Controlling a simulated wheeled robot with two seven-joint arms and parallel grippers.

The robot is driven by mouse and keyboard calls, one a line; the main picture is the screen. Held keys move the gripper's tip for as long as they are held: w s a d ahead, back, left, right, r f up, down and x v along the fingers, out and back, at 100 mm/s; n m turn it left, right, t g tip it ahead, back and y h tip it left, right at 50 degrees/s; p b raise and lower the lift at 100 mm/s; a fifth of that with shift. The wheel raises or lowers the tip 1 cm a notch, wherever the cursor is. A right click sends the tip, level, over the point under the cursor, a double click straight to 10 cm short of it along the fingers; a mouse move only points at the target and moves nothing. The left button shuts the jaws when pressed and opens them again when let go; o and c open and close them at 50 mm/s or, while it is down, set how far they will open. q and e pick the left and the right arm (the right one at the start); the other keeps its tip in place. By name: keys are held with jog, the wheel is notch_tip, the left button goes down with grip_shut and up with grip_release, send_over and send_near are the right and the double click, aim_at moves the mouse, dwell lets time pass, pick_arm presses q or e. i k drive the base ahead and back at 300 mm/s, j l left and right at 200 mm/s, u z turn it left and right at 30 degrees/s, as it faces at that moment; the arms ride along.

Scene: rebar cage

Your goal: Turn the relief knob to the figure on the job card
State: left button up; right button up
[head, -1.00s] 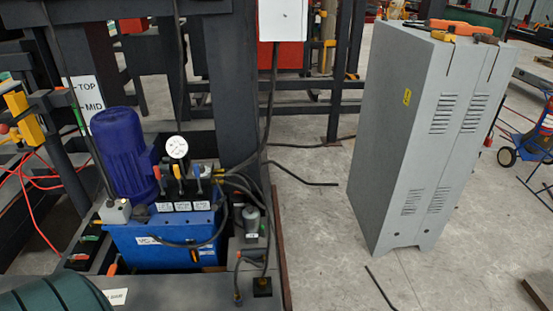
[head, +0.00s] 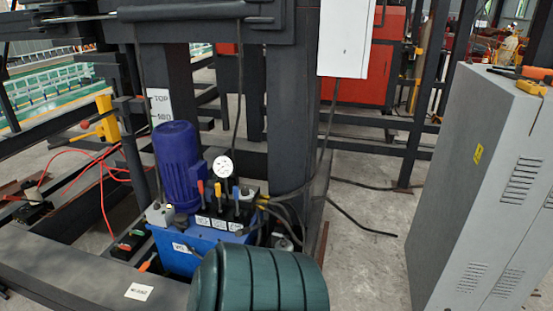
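The blue hydraulic power unit (head: 175,258) stands at centre left, with a purple-blue motor (head: 178,160) upright on it. A round white gauge (head: 222,167) stands behind levers (head: 218,190) with red, orange and blue handles. White labels sit below the levers, too small to read. I cannot pick out the relief knob among the fittings and hoses (head: 275,212) to their right. I cannot identify the job card; a white sign (head: 160,105) behind the motor reads TOP and something like MID. Neither of my grippers is in view.
A dark green ribbed rounded shape (head: 258,280) covers the unit's lower right front. A grey cabinet (head: 480,190) stands at right, with orange tools on top. A white box (head: 343,38) hangs at upper centre. Dark steel frames surround the unit. Open concrete floor (head: 370,265) lies before the cabinet.

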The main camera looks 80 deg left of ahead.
aim_at(245, 192)
jog(key=i+l, duration=0.1)
jog(key=i, duration=0.5)
jog(key=i+u, duration=0.45)
jog(key=u, duration=0.3)
jog(key=i+u, duration=0.45)
jog(key=u, duration=0.3)
jog(key=i+u, duration=0.1)
jog(key=u, duration=0.3)
jog(key=i+l+u, duration=0.1)
jog(key=u, duration=0.3)
jog(key=i+l+u, duration=0.1)
jog(key=u, duration=0.25)
jog(key=i+u, duration=0.15)
jog(key=u, duration=0.25)
jog(key=i+l+u, duration=0.1)
jog(key=u, duration=0.3)
jog(key=i+l+u, duration=0.1)
jog(key=u, duration=0.3)
jog(key=i+l+u, duration=0.1)
jog(key=u, duration=0.3)
jog(key=i+l+u, duration=0.15)
jog(key=l+u, duration=0.2)
jog(key=i+l+u, duration=0.15)
jog(key=u, duration=0.15)
jog(key=l, duration=0.1)
